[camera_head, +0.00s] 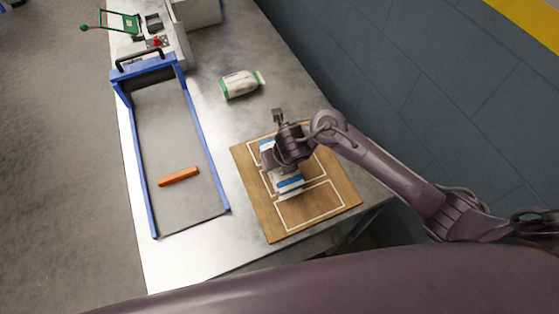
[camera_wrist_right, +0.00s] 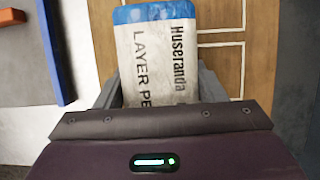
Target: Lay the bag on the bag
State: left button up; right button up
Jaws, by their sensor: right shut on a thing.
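A white bag with blue ends and dark print (camera_wrist_right: 158,45) is between the two fingers of my right gripper (camera_wrist_right: 158,92). In the head view this bag (camera_head: 289,184) shows on both sides of my right gripper (camera_head: 281,166), over the wooden board (camera_head: 325,212) with white outlined rectangles. I cannot tell whether it touches the board or whether anything lies under it. A second bag, white with green ends (camera_head: 240,84), lies on the metal table beyond the board. My left gripper is not in view.
A blue-framed tray (camera_head: 190,130) with a black handle lies to the left, holding an orange bar (camera_head: 178,176). A green-handled device (camera_head: 122,22) stands at the far left. The metal table (camera_head: 215,140) is bare between tray and board. A grey wall runs along the right.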

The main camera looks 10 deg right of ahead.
jog(key=o, duration=1.3)
jog(key=shift+s, duration=0.1)
jog(key=shift+c, duration=0.2)
jog(key=p+v, duration=0.3)
jog(key=v, duration=0.2)
jog(key=p+v, duration=0.3)
jog(key=v, duration=0.3)
jog(key=shift+w+d, duration=0.1)
jog(key=shift+w, duration=0.15)
jog(key=shift+s+r+p, duration=0.35)
jog(key=shift+r+p, duration=0.2)
jog(key=shift+p, duration=0.05)
